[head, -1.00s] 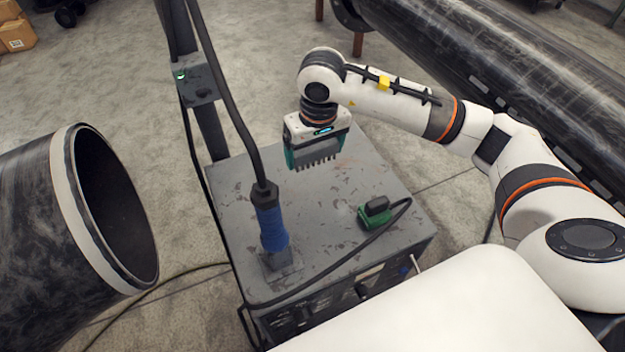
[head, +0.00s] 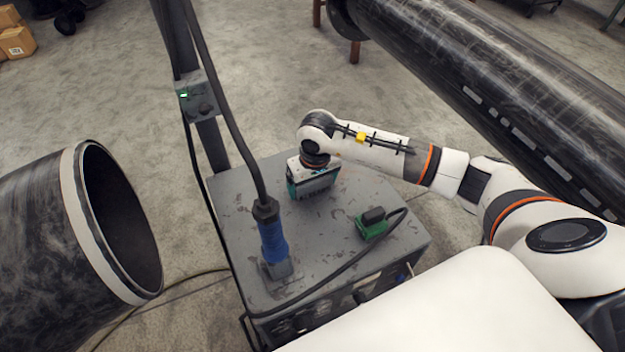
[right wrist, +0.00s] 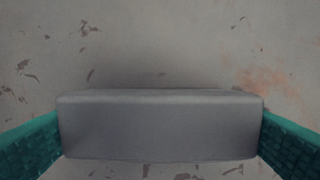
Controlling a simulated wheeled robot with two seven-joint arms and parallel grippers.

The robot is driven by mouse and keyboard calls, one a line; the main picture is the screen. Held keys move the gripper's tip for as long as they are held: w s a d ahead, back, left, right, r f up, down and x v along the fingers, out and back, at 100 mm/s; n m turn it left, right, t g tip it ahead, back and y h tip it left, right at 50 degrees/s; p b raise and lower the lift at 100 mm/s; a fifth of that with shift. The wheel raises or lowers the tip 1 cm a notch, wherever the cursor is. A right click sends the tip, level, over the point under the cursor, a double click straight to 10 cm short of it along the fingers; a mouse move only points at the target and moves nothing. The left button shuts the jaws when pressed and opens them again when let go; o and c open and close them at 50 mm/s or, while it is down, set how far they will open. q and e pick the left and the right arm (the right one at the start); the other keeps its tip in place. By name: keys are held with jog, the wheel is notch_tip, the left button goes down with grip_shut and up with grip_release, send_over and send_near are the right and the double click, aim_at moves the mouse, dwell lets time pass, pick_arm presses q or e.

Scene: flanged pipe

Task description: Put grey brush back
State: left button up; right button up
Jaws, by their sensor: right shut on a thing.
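The grey brush (head: 317,191) is between the teal fingers of my right gripper (head: 314,184), low over the back part of the grey cabinet's top (head: 225,200). The right gripper is shut on it and points down. In the right wrist view the brush (right wrist: 160,125) is a plain grey block spanning the gap between both fingers, with a dark shadow along its far edge. I cannot tell if the bristles touch the cabinet top. My left gripper is not in view.
A blue-handled tool (head: 272,243) with a thick cable stands at the cabinet's front left. A green-and-black device (head: 372,222) with a cable sits right of the brush. A dark post rises behind. Large pipes lie at left (head: 60,230) and upper right (head: 480,75).

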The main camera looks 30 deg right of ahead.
aim_at(314, 184)
jog(key=shift+f, duration=0.1)
jog(key=shift+w+f+b, duration=0.1)
jog(key=shift+f+b, duration=0.05)
jog(key=shift+b, duration=0.15)
jog(key=o, duration=0.6)
jog(key=shift+r, duration=0.2)
jog(key=shift+r+p, duration=0.2)
jog(key=shift+p, duration=0.1)
jog(key=r+b, duration=0.1)
jog(key=r, duration=0.2)
jog(key=s+r+b, duration=0.1)
jog(key=r, duration=0.3)
jog(key=r+b, duration=0.1)
jog(key=r, duration=0.2)
jog(key=shift+s+a+r+b, duration=0.1)
jog(key=shift+s+r+b, duration=0.15)
jog(key=shift+b, duration=0.1)
jog(key=shift+r, duration=0.55)
